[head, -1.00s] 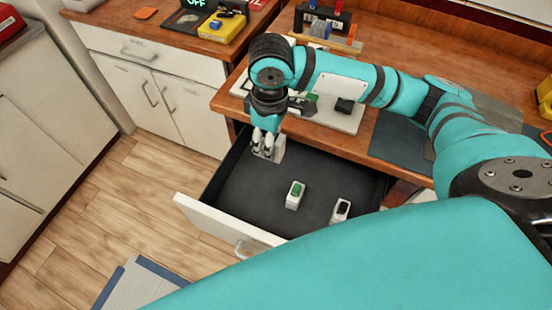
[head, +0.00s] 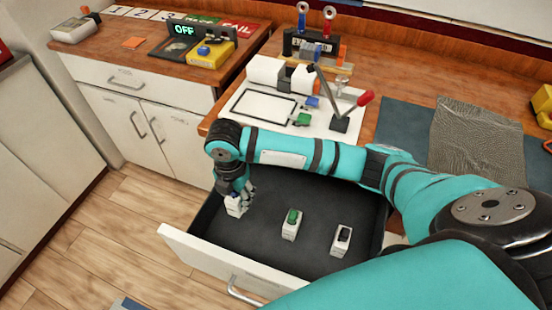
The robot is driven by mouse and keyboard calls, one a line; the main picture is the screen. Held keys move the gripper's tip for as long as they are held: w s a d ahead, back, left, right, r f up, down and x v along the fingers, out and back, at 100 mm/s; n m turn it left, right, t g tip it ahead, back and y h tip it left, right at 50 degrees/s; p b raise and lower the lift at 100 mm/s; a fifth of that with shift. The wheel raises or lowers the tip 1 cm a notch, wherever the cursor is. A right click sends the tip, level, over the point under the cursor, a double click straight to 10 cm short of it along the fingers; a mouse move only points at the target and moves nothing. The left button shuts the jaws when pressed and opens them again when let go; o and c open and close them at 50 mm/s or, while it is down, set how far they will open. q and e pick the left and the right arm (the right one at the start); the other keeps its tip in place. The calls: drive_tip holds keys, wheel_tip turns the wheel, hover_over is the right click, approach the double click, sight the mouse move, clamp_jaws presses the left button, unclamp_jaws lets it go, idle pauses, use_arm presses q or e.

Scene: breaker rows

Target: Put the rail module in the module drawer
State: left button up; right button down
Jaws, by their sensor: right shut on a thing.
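The rail module (head: 236,207) is a small white block, held in my right gripper (head: 235,195). The gripper points down and is shut on its top. The module is within the left part of the open module drawer (head: 222,262), which has a white front and a dark floor. I cannot tell whether the module's underside touches the drawer floor. My fingers hide its upper part. My left gripper is not in view.
The drawer also holds a white module with a green top (head: 292,224) and one with a black switch (head: 342,240). The drawer floor between them is clear.

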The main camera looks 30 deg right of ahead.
wheel_tip(320, 180, down, 10)
drive_tip(key=shift+r, duration=0.1)
idle(0.4)
drive_tip(key=c, duration=0.9)
unclamp_jaws()
drive_tip(key=shift+f, duration=0.2)
wheel_tip(320, 180, up, 12)
drive_tip(key=shift+r, duration=0.2)
